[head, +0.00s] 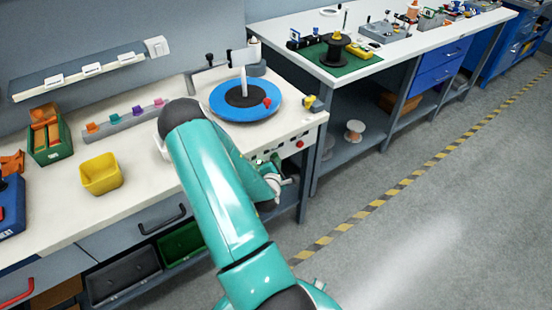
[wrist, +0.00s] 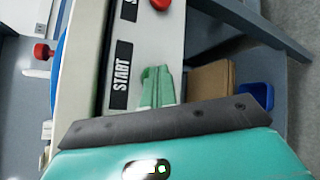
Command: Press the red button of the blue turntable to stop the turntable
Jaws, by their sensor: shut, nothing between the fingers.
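The blue turntable (head: 218,108) sits on the white bench, with a black centre, a white upright post and a red knob (head: 267,103) on its disc. The red button (head: 300,144) is on the bench's front panel, below the turntable and to its right. It also shows at the top edge of the wrist view (wrist: 160,4), beside a partly cut-off label. My gripper (wrist: 157,82) is shut and empty, its green fingers in front of the panel beside the START label (wrist: 120,82). The fingers appear apart from the red button. In the head view my arm partly hides the panel.
A yellow bin (head: 101,181), a green crate (head: 47,151) and a rack of coloured clips (head: 124,119) stand on the bench to the left. Another table (head: 400,45) with a black spool is at the back right. The floor on the right is clear.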

